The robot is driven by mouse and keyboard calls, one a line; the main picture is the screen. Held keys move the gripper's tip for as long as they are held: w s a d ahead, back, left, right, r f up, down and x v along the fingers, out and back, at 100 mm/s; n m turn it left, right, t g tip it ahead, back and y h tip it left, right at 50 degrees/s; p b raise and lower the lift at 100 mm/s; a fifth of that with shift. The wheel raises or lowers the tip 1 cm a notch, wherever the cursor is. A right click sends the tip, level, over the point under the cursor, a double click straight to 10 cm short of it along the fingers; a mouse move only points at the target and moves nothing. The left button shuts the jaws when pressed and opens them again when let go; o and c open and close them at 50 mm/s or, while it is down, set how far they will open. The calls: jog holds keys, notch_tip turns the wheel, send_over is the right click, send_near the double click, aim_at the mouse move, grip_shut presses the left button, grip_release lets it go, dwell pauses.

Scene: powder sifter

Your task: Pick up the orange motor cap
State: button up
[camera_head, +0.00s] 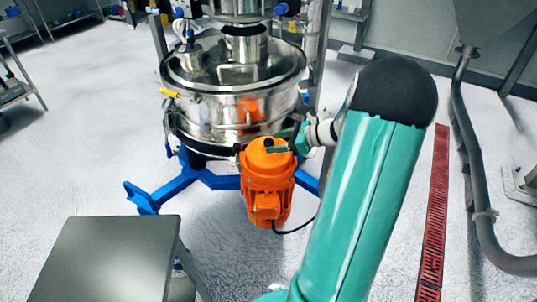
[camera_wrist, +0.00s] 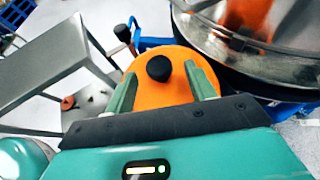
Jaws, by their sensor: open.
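The orange motor cap (camera_head: 262,158) tops the upright orange motor (camera_head: 268,190) beside the steel sifter. In the wrist view the cap (camera_wrist: 165,92) is a round orange disc with a black knob (camera_wrist: 159,68) at its middle. My gripper (camera_head: 281,142) is at the top of the cap in the head view. In the wrist view my gripper (camera_wrist: 160,71) is open, with one green finger on each side of the knob. Both fingers overlap the cap in the picture. I cannot tell whether they touch it. The cap's near edge is hidden by my gripper.
The round steel sifter (camera_head: 235,85) on a blue frame (camera_head: 205,180) stands close behind the cap. A grey metal table (camera_head: 105,255) is at the front left. A black cable (camera_head: 296,228) leaves the motor's lower right. Open floor lies to the left.

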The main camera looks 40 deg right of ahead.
aim_at(269, 141)
jog(key=x, duration=0.3)
jog(key=shift+w+a+f, duration=0.1)
jog(key=shift+w+a, duration=0.05)
grip_shut()
